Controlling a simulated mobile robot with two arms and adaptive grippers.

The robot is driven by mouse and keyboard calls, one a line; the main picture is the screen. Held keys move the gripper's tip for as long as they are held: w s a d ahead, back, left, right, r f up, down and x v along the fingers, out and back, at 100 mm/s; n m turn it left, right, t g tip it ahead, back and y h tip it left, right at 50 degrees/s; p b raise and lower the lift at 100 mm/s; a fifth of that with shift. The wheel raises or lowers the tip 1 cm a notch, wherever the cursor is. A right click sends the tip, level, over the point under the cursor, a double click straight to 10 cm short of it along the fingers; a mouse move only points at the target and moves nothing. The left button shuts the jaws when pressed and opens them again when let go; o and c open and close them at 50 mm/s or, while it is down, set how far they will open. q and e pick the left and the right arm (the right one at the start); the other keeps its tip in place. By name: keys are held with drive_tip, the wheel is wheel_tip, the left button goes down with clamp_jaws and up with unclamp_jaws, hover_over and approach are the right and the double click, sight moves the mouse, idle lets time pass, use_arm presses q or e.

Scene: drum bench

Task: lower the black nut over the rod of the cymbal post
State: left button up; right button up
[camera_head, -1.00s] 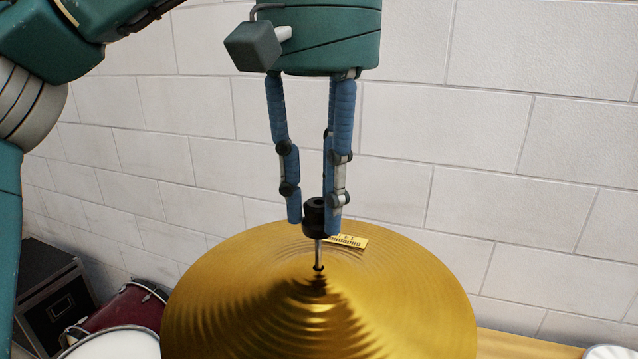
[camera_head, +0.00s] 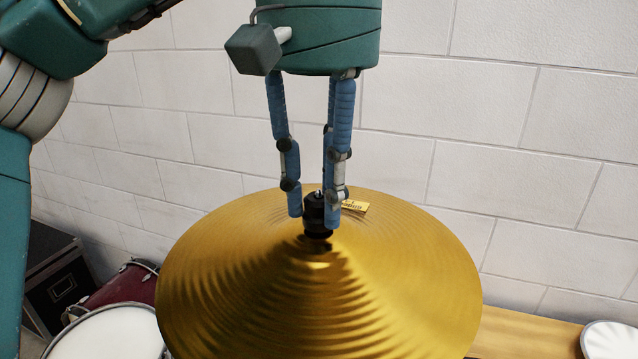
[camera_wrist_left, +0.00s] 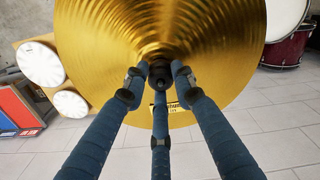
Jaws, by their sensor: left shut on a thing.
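The black nut (camera_head: 317,214) is held between the fingers of my left gripper (camera_head: 316,205), which is shut on it. The nut is around the rod of the cymbal post, and the rod's bright tip (camera_head: 319,193) shows just above the nut. The nut's lower end is at the top of the gold cymbal (camera_head: 320,290); I cannot tell whether it touches it. In the left wrist view the nut (camera_wrist_left: 160,76) sits among the three blue fingers, over the cymbal's middle (camera_wrist_left: 160,30). The rest of the rod is hidden. My right gripper is not in view.
A yellow label (camera_head: 355,205) lies on the cymbal behind the nut. A red drum (camera_head: 122,286), a white drumhead (camera_head: 105,335) and a black case (camera_head: 55,275) stand at the lower left. A pale brick wall (camera_head: 480,120) is behind.

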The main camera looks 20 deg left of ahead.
use_arm(q)
drive_tip(key=shift+f, duration=0.1)
drive_tip(key=o, duration=1)
wheel_tip(320, 180, up, 7)
drive_tip(key=shift+s+d+f, duration=0.1)
drive_tip(key=shift+r, duration=0.4)
idle(1.0)
